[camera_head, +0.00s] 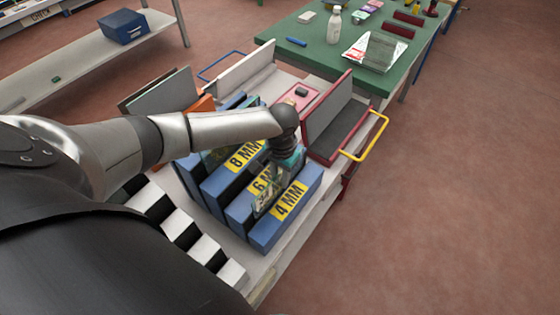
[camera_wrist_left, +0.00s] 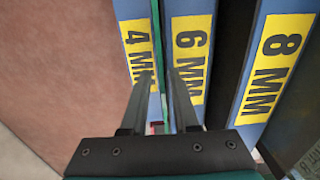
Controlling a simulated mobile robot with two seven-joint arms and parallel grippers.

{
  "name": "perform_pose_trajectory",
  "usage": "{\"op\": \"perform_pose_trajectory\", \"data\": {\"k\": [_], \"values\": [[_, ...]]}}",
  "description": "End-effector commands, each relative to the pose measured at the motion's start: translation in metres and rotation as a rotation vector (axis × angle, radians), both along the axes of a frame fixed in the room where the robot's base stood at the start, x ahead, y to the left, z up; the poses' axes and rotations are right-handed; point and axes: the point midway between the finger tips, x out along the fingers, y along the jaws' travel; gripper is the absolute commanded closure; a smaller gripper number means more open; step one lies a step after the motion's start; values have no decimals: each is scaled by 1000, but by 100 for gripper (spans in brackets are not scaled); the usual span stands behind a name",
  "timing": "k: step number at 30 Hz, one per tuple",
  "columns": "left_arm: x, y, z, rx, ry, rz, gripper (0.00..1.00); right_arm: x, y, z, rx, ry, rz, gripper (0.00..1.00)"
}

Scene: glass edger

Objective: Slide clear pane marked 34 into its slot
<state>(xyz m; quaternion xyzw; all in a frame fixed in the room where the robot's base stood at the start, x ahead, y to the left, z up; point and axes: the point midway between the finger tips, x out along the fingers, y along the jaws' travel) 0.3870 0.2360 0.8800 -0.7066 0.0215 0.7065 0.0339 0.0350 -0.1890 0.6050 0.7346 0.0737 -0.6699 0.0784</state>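A clear pane (camera_head: 263,200) with greenish edges stands in the gap between the blue blocks labelled 6 MM (camera_head: 240,212) and 4 MM (camera_head: 290,208). In the left wrist view its green top edge (camera_wrist_left: 157,35) runs as a thin line between those blocks. No number is readable on it, and its lower part is hidden. My left gripper (camera_head: 288,160) is over the rack; in the wrist view its two fingers (camera_wrist_left: 160,80) stand slightly apart, one on each side of the pane edge. My right gripper is not in view.
The 8 MM block (camera_head: 222,180) stands left of the 6 MM one. A red-framed tray with a yellow handle (camera_head: 365,137) is to the right. A green table (camera_head: 315,55) with a bottle is behind. The floor at right is clear.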

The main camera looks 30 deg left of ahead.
Motion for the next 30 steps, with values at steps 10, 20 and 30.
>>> {"op": "perform_pose_trajectory", "data": {"k": [10,20,30], "values": [[-1,0,0,1,2,0,60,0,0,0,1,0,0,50],[1,0,50,1,-3,-2,60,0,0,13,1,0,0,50],[0,-2,127,1,-3,0,60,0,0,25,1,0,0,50]]}}
